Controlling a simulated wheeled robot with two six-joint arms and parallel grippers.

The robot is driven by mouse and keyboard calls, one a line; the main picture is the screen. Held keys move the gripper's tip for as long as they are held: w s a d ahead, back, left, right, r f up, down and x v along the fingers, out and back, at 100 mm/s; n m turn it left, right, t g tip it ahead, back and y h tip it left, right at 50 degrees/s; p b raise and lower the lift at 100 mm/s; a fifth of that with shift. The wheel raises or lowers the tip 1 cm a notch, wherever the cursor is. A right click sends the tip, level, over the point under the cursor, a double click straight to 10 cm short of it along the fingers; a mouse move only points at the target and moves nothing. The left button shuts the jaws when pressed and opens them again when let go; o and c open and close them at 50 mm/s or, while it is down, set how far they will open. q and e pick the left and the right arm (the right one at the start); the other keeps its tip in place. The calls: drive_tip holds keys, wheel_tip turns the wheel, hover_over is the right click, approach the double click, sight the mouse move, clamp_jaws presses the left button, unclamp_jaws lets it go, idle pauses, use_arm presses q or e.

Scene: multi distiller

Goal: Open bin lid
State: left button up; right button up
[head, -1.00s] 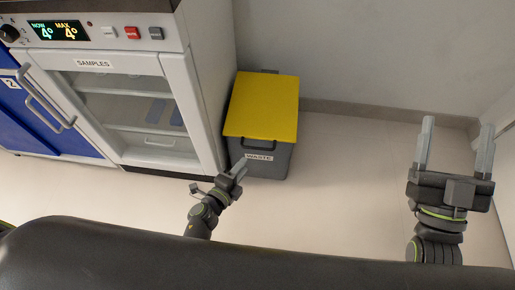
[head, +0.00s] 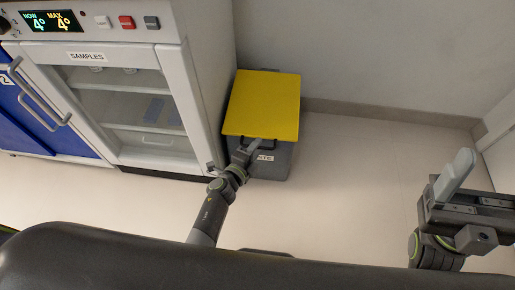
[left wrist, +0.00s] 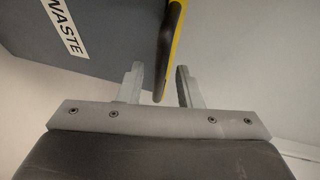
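The grey waste bin (head: 270,168) stands against the wall beside the samples fridge. Its yellow lid (head: 264,105) is down, with a dark handle on the front edge. My left gripper (head: 255,146) is at that handle and partly covers the label. In the left wrist view my left gripper (left wrist: 160,80) is open, with the dark handle (left wrist: 164,60) between its fingers. Gaps show on both sides of the handle. My right gripper (head: 456,172) is at the right of the head view, away from the bin. Only one finger shows clearly.
The white samples fridge (head: 187,100) with a glass door stands directly left of the bin, close to my left arm. A blue cabinet (head: 35,125) is further left. The floor (head: 345,185) right of the bin is clear up to the walls.

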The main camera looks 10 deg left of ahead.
use_arm(q)
drive_tip(key=shift+w+d+f, duration=0.15)
drive_tip(key=shift+w+d, duration=0.1)
drive_tip(key=shift+w, duration=0.3)
clamp_jaws()
